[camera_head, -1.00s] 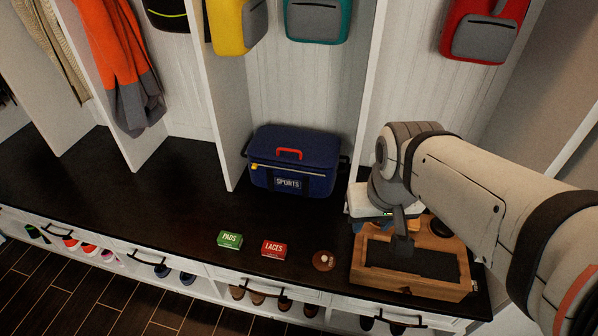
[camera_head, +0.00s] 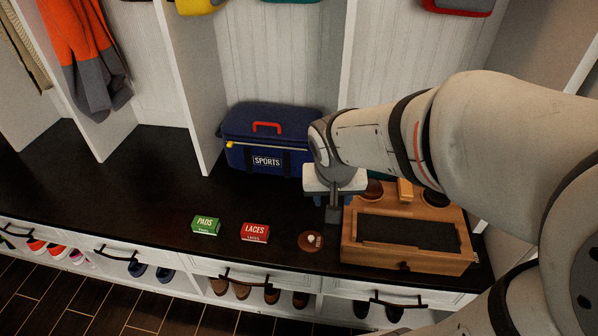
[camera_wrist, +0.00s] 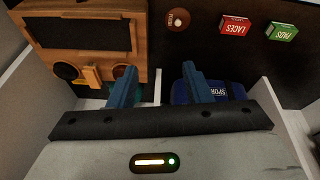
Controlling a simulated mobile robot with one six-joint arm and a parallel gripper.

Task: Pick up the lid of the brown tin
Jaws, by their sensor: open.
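The brown tin (camera_head: 311,243) is small and round and stands on the dark bench top near its front edge, between the red box and the wooden box. Its brown lid, with a pale knob in the middle, is seen from above; the lid appears to be on the tin. The tin also shows at the top of the wrist view (camera_wrist: 179,19). My gripper (camera_head: 333,212) is above the bench, behind and slightly right of the tin. In the wrist view its two blue fingers (camera_wrist: 160,82) are apart with nothing between them; the tin lies beyond the fingertips.
A red LACES box (camera_head: 255,232) and a green PADS box (camera_head: 205,225) lie left of the tin. A wooden box (camera_head: 408,261) with round containers at its back stands close on the right. A blue SPORTS bag (camera_head: 265,158) is behind. The bench's left side is clear.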

